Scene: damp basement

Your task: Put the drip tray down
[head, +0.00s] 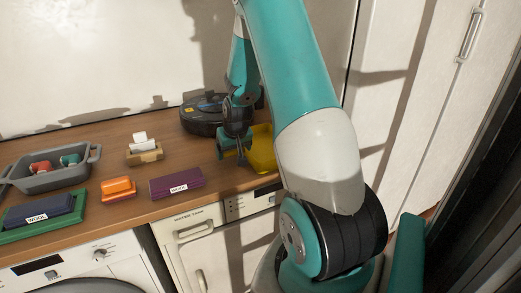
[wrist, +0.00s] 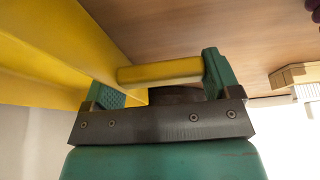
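The yellow drip tray (head: 263,150) is at the right end of the wooden worktop, partly hidden behind my arm in the head view. Its long wall (wrist: 60,45) and a short yellow bar fill the left and middle of the wrist view. My gripper (head: 230,152) is at the tray's left side. In the wrist view my gripper (wrist: 160,82) has its green fingers apart with the tray's yellow bar between them, the right finger against the bar's end. I cannot tell whether the tray's underside touches the worktop.
A dark round robot vacuum (head: 203,115) stands just behind my gripper. A purple box (head: 176,184), an orange block (head: 118,188), a tan block (head: 145,153), a grey bin (head: 48,180) and a navy WOOL box (head: 38,212) occupy the worktop (head: 120,221) to the left.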

